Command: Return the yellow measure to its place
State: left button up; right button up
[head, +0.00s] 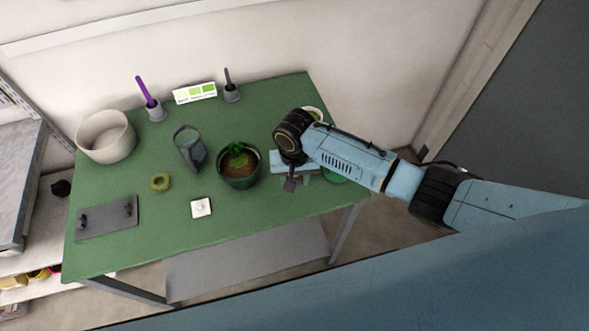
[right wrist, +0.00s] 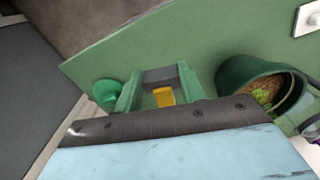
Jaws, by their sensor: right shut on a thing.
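The yellow measure (right wrist: 163,97) shows as a small yellow block between the fingers of my right gripper (right wrist: 158,84) in the right wrist view. A grey piece (right wrist: 158,74) sits just past it between the fingertips; I cannot tell if it belongs to the measure. In the head view my right gripper (head: 292,181) is over the right part of the table, right of the plant pot (head: 239,181), and the yellow part is hidden there. The measure's place cannot be told. My left gripper is not in view.
The green table (head: 130,235) holds a watering can (head: 189,150), a yellow-green ring (head: 160,182), a white square (head: 201,208), a grey board (head: 106,218) and a cream pot (head: 105,138). Two holders with upright tools stand by the wall. A green round thing (right wrist: 106,91) lies near my gripper.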

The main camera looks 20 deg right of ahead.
jog(key=shift+s+a+f, duration=0.1)
jog(key=shift+s+f, duration=0.05)
jog(key=shift+f, duration=0.05)
notch_tip(320, 180, down, 6)
jog(key=b, duration=0.3)
jog(key=shift+s, duration=0.15)
jog(key=shift+f, duration=0.2)
dwell(0.9)
